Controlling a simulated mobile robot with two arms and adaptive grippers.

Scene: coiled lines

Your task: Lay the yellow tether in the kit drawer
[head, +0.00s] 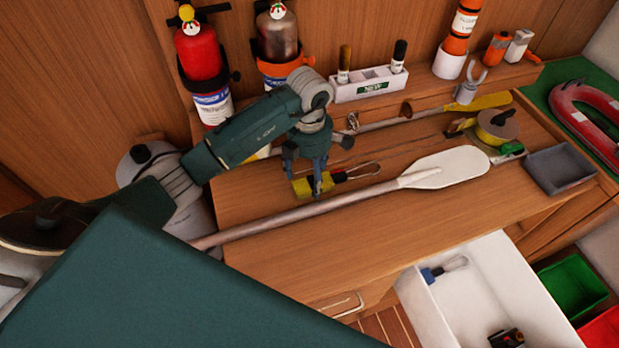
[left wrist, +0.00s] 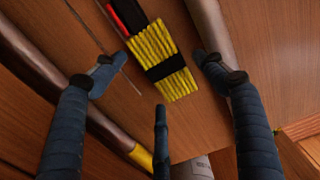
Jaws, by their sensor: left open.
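The yellow tether (head: 301,187) lies on the wooden counter as a folded bundle, with a red and black end and a metal loop at its right. In the left wrist view the bundle (left wrist: 152,45) has a black band around it. My left gripper (head: 318,186) is over the tether, pointing down. In the left wrist view its fingers (left wrist: 160,78) are spread, with the bundle between them and no finger visibly closed on it. A white drawer (head: 421,299) stands open at the lower right, holding a blue-ended item and a black item. My right gripper is out of view.
A long paddle (head: 448,169) lies across the counter close in front of the tether. Another yellow-ended pole (head: 488,102) lies behind. A reel (head: 497,126) and a grey tray (head: 560,168) are at the right. The drawer's middle has free room.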

